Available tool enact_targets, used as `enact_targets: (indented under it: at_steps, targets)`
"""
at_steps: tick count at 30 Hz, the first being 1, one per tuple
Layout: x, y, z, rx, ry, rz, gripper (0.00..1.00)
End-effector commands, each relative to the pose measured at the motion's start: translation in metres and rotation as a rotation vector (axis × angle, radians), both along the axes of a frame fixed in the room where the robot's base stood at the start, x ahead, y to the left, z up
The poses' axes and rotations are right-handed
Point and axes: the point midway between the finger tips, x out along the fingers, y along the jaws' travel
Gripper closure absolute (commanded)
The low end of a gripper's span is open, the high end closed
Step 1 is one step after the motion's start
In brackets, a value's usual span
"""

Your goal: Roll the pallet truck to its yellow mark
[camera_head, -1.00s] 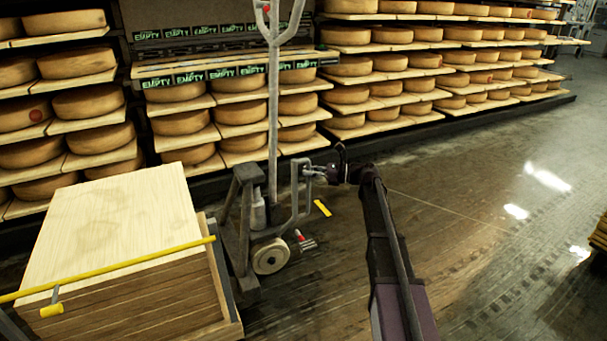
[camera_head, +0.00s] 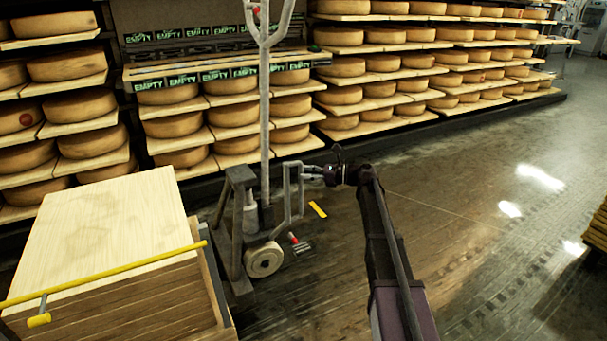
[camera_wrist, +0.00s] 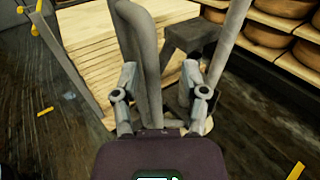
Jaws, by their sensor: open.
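The grey pallet truck (camera_head: 264,125) stands left of centre in the head view, with a tall upright handle and a pale wheel (camera_head: 263,260). A yellow strip (camera_head: 318,209) lies on the floor just right of the truck. My gripper (camera_head: 306,172) is at the truck's grey side bar (camera_head: 287,192). In the wrist view my gripper (camera_wrist: 160,75) is open, with a grey bar (camera_wrist: 148,62) between its fingers; I cannot tell whether they touch it. That view also shows a yellow strip (camera_wrist: 296,170) at the lower right.
A stack of pale boards (camera_head: 110,235) stands left of the truck, with a yellow bar (camera_head: 125,272) across it. Shelves of cheese wheels (camera_head: 345,95) line the back. The floor (camera_head: 450,220) to the right is clear up to a yellow stack (camera_head: 597,230) at the edge.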

Motion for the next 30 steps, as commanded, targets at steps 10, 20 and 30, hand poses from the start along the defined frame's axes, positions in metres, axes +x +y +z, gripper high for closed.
enact_targets:
  at_steps: [10, 20, 30]
  targets:
    - [-0.002, -0.014, 0.0, 0.0, 0.0, -0.003, 0.43]
    - [-0.012, -0.059, 0.0, 0.0, 0.0, -0.002, 0.43]
    - [-0.023, -0.105, 0.0, 0.0, 0.0, 0.0, 0.43]
